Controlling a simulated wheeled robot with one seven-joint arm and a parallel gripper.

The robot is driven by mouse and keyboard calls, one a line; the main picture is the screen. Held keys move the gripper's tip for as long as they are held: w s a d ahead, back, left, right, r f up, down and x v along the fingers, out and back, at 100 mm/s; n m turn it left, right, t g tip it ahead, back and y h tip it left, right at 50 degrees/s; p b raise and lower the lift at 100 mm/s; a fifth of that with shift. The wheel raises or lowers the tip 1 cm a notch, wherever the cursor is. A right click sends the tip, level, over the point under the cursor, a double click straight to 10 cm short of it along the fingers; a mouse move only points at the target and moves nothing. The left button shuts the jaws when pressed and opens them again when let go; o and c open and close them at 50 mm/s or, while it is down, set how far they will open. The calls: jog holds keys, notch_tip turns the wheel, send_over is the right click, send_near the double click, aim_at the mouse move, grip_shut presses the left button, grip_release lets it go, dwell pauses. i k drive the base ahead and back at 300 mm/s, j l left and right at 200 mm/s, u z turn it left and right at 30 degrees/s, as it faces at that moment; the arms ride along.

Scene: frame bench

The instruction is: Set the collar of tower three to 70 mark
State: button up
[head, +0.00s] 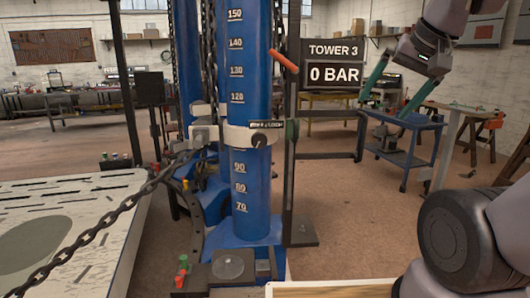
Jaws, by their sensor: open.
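Tower three is a blue column (250,190) with white marks from 70 low down to 150 at the top. Its pale collar (232,135) wraps the column between the 90 and 120 marks, hiding the marks behind it. A dark round knob (259,141) and a small black label sit on the collar's front. A chain (125,208) runs from the collar's left side down to the lower left. The sign (334,63) reads TOWER 3, 0 BAR. My gripper (384,108) is open, with teal fingers, up and right of the collar and apart from it.
An orange-red handle (283,61) juts out beside the column above the collar. A pale slotted table (95,185) lies left. Red and green controls (182,270) sit by the column's foot. A blue cart (425,125) stands behind right. Floor between column and cart looks clear.

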aim_at(225, 134)
jog(key=i+j+u, duration=0.1)
jog(key=u, duration=0.25)
jog(key=i+j+u, duration=0.15)
jog(key=j+u, duration=0.2)
jog(key=i+u, duration=0.15)
jog(key=u, duration=0.2)
jog(key=j, duration=0.05)
